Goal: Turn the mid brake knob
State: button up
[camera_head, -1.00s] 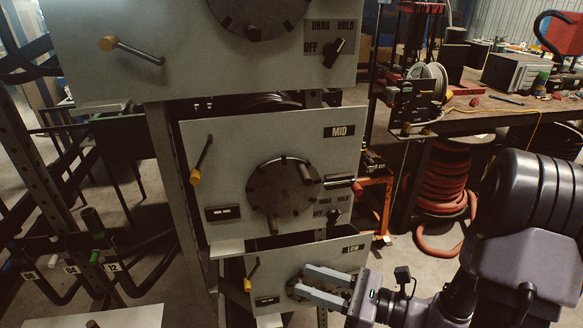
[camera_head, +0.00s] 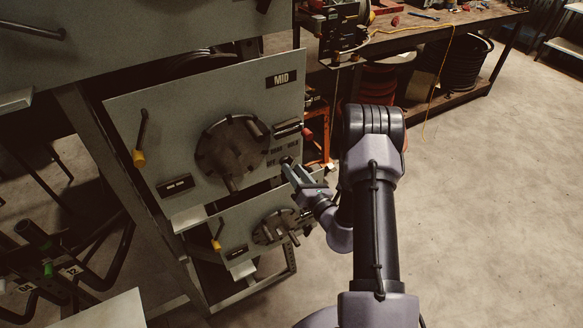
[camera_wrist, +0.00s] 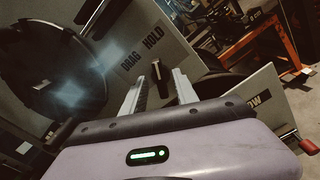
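The mid panel (camera_head: 215,115), a pale plate marked MID, stands at the middle left in the head view. Its small dark brake knob (camera_head: 287,161) is at the lower right corner, by the DRAG and HOLD lettering; my fingers partly cover that area. My gripper (camera_head: 304,173) is at this corner with its fingers apart. In the wrist view the knob (camera_wrist: 157,69) shows between and just beyond the two fingertips of my gripper (camera_wrist: 159,80), with space on both sides. I cannot see the knob's pointer clearly.
A round dark hub (camera_head: 231,150) projects from the mid panel, left of the knob. A yellow-ended crank (camera_head: 139,140) is at the panel's left. The low panel (camera_head: 232,222) with its hub lies below. A workbench (camera_head: 440,35) stands behind; the floor at right is clear.

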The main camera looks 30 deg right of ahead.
jog(key=shift+w, duration=1)
grip_shut()
jog(key=shift+a+n, duration=0.1)
jog(key=shift+n, duration=0.2)
jog(key=n+b, duration=0.2)
jog(key=n, duration=0.1)
jog(key=n+b, duration=0.3)
jog(key=n, duration=0.1)
jog(key=n+b, duration=0.3)
jog(key=n, duration=0.1)
jog(key=shift+a+f, duration=0.1)
jog(key=shift+a, duration=0.15)
